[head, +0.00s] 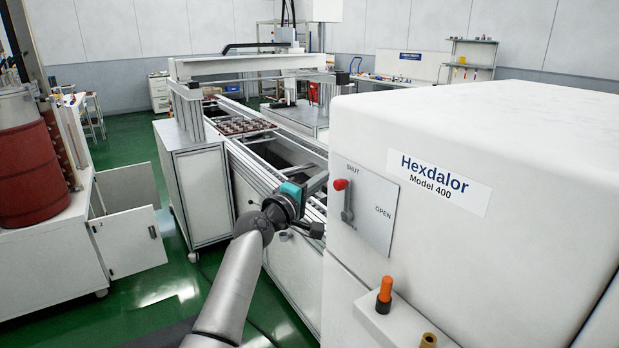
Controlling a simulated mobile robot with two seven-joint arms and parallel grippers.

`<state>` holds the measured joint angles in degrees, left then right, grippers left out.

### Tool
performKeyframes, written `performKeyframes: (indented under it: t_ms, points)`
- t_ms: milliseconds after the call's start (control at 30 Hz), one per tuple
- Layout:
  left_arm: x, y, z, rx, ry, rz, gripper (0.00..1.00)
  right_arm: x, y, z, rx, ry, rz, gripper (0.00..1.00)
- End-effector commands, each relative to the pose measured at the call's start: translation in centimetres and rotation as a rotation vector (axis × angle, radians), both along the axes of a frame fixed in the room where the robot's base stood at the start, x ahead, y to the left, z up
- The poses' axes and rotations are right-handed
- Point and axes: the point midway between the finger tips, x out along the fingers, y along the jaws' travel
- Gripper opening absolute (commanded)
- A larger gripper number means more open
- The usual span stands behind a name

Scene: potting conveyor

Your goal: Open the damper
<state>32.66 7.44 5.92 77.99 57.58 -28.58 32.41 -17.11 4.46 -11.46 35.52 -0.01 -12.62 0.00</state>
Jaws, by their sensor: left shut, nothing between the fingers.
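The damper lever (347,203) is on a light plate (370,215) on the side of the white Hexdalor machine (450,130). Its red knob (341,184) points up, near the printed word SHUT. The word OPEN is printed to the right of the lever. My left gripper (318,183) is just left of the knob, at about its height, with a teal band at its wrist. It is shut and empty, and a small gap shows between it and the knob. Its fingertips are hard to make out against the machine's edge. My right gripper is out of view.
An orange-topped knob (384,290) and a brass fitting (428,340) stand on a ledge below the plate. The conveyor (270,150) with trays of pots runs behind my left arm. A cabinet with an open door (130,240) stands left.

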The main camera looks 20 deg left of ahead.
Motion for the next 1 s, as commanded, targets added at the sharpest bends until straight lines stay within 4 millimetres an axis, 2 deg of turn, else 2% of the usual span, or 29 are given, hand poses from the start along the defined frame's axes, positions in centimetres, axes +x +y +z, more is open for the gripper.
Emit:
performKeyframes:
  t_ms: [33, 200, 567, 1000]
  points:
    - [-0.4, -0.5, 0.3, -0.003, -0.002, 0.0, 0.0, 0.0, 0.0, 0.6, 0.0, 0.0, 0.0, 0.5]
    - [-1.0, -1.4, 0.0, -0.002, -0.003, 0.002, 0.0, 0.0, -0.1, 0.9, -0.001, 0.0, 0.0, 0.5]
    - [-1.2, -1.5, -0.1, -0.001, -0.003, 0.003, 0.0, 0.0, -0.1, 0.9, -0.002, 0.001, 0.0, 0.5]
    - [-1.5, -1.9, -0.2, 0.051, -0.042, 0.003, 0.0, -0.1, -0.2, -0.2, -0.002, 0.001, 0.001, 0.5]
